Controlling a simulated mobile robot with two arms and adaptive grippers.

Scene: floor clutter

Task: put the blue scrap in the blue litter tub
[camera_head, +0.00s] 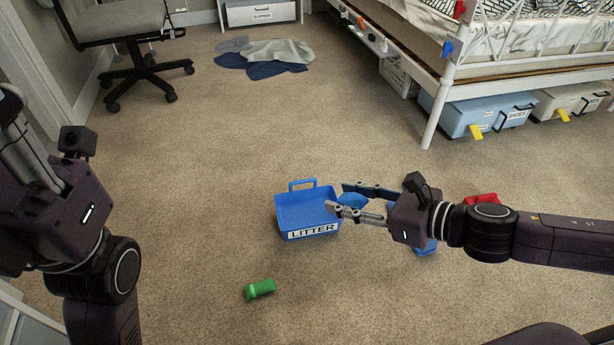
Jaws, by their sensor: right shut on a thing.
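The blue litter tub (308,232) stands on the carpet near the middle, open at the top, with a handle at its back and a "LITTER" label on its front. My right gripper (337,197) reaches in from the right, its fingertips at the tub's right side. It is shut on the blue scrap (353,200), which shows between its fingers. I cannot tell whether the scrap touches the tub. My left gripper (18,135) is at the left edge, away from the tub, and its fingers are too unclear to read.
A green can-like piece (259,289) lies in front of the tub. A red item (482,198) and another blue item (426,247) are partly hidden by my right arm. Clothes (265,57) lie at the back. A chair (135,60) and a bed (435,85) border the open carpet.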

